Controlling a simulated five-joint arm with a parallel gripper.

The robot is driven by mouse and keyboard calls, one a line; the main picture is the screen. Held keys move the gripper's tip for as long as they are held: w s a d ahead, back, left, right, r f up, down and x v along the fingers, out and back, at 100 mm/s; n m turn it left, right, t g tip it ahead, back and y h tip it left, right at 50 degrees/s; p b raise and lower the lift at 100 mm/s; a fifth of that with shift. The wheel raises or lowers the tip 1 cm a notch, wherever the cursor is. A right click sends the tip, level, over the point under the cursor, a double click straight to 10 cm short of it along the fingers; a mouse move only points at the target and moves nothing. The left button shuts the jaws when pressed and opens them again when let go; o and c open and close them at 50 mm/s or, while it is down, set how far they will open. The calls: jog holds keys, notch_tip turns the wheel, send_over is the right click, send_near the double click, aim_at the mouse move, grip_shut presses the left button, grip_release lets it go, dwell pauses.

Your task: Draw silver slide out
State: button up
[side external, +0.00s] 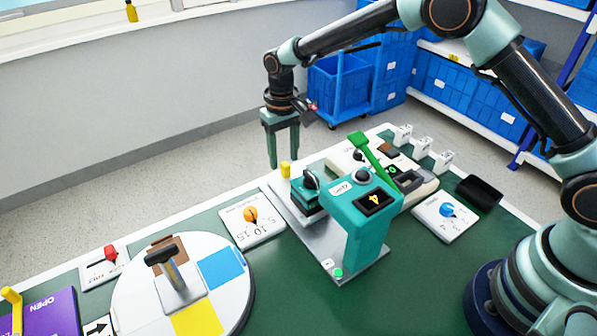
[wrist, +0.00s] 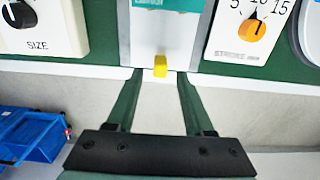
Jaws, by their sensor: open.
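The silver slide (side external: 282,208) is a flat metal plate running under the teal machine (side external: 357,222). A small yellow knob (side external: 285,169) stands at its far end. In the wrist view, the slide (wrist: 146,42) is at top centre, with the yellow knob (wrist: 160,66) at its near edge. My gripper (side external: 283,160) points down beside the knob, at the table's far edge. Its two fingers are apart and empty. In the wrist view, my gripper (wrist: 160,75) has its tips left and right of the knob, which lines up with the gap. I cannot tell their exact height against it.
A card with an orange dial (side external: 250,217) and a white turntable (side external: 130,298) with a hammer-like handle lie left of the machine. A beige unit with a green lever (side external: 371,153) stands close on its right. Beyond the table's far edge is open floor.

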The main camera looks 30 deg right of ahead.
notch_tip(320, 180, up, 10)
jog(key=shift+f, duration=0.25)
jog(key=s+d+r+t, duration=0.3)
jog(key=s+d+r, duration=0.5)
jog(key=r, duration=0.3)
jog(key=s+d+t, duration=0.1)
jog(key=s+d, duration=0.2)
jog(key=s, duration=0.4)
jog(key=s+d+t, duration=0.1)
jog(key=s+d, duration=0.3)
jog(key=s, duration=0.3)
jog(key=shift+f+t, duration=0.3)
jog(key=shift+f, duration=0.15)
